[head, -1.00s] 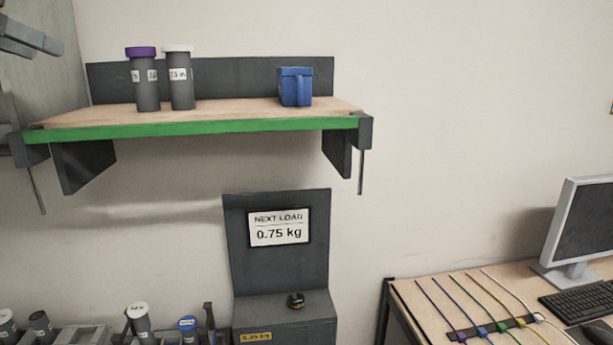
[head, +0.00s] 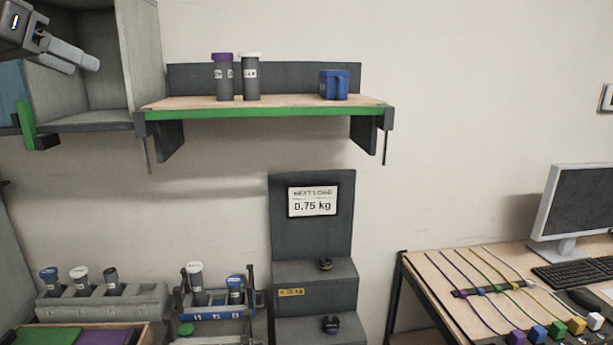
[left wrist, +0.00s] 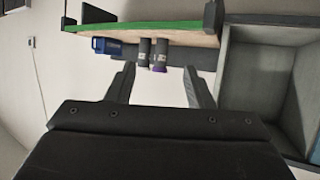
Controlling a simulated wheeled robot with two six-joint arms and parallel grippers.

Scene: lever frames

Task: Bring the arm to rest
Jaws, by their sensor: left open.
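My left gripper (head: 70,54) is at the upper left of the head view, in front of an open grey cabinet. Its fingers are apart with nothing between them. In the left wrist view the two fingers (left wrist: 160,88) are spread, and the shelf with its canisters shows beyond them. My right gripper is in neither view.
A wall shelf with a green front edge (head: 255,114) holds two grey canisters (head: 237,80) and a blue box (head: 334,85). The grey cabinet (head: 95,85) stands left of it. Below are a "0.75 kg" sign (head: 312,201), canister racks (head: 100,303) and a desk with cables (head: 480,290).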

